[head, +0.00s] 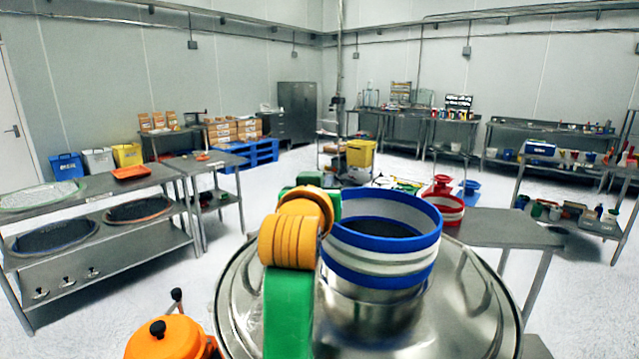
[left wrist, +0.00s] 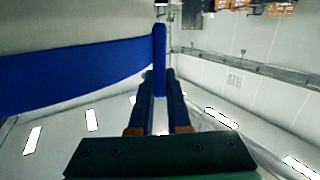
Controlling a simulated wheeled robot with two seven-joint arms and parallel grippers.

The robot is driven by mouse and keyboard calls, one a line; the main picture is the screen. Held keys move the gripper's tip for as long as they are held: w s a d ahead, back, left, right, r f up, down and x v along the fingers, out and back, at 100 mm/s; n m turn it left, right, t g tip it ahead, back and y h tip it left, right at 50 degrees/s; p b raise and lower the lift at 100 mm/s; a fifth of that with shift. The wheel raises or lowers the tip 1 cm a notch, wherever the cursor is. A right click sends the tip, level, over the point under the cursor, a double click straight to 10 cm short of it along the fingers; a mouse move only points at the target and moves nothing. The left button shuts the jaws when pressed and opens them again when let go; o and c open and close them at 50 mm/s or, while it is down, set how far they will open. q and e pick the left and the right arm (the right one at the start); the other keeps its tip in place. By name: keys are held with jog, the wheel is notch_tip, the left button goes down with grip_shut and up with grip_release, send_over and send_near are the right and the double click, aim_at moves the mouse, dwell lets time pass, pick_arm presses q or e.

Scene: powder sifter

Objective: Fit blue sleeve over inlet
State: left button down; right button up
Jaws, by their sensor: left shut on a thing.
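The sleeve (head: 380,262), a wide ring with blue bands at top and bottom and white and grey bands between, stands upright at the top of the metal inlet (head: 370,312). Its lower edge meets or overlaps the inlet; I cannot tell how far it reaches around it. Its inside looks dark. My left gripper (left wrist: 160,75) is shut on the sleeve's wall in the left wrist view, where the blue band (left wrist: 80,72) runs off to the left. In the head view my green and orange left arm hides the fingertips at the sleeve's left side. My right gripper is not in view.
The inlet rises from a broad shiny metal lid (head: 465,310). An orange part with a black knob (head: 165,335) is at the lower left. A grey table (head: 500,228) stands behind on the right, with a red-and-white ring (head: 445,210) beside it. Steel shelves (head: 100,195) are at left.

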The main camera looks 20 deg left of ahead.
pick_arm(q)
jog(key=shift+f+b, duration=0.95)
jog(key=shift+f, duration=0.4)
jog(key=c, duration=1)
grip_release()
jog(key=shift+o, duration=1)
jog(key=shift+w+d, duration=0.1)
jog(key=shift+d, duration=0.15)
jog(key=v, duration=0.7)
jog(key=shift+b, duration=0.3)
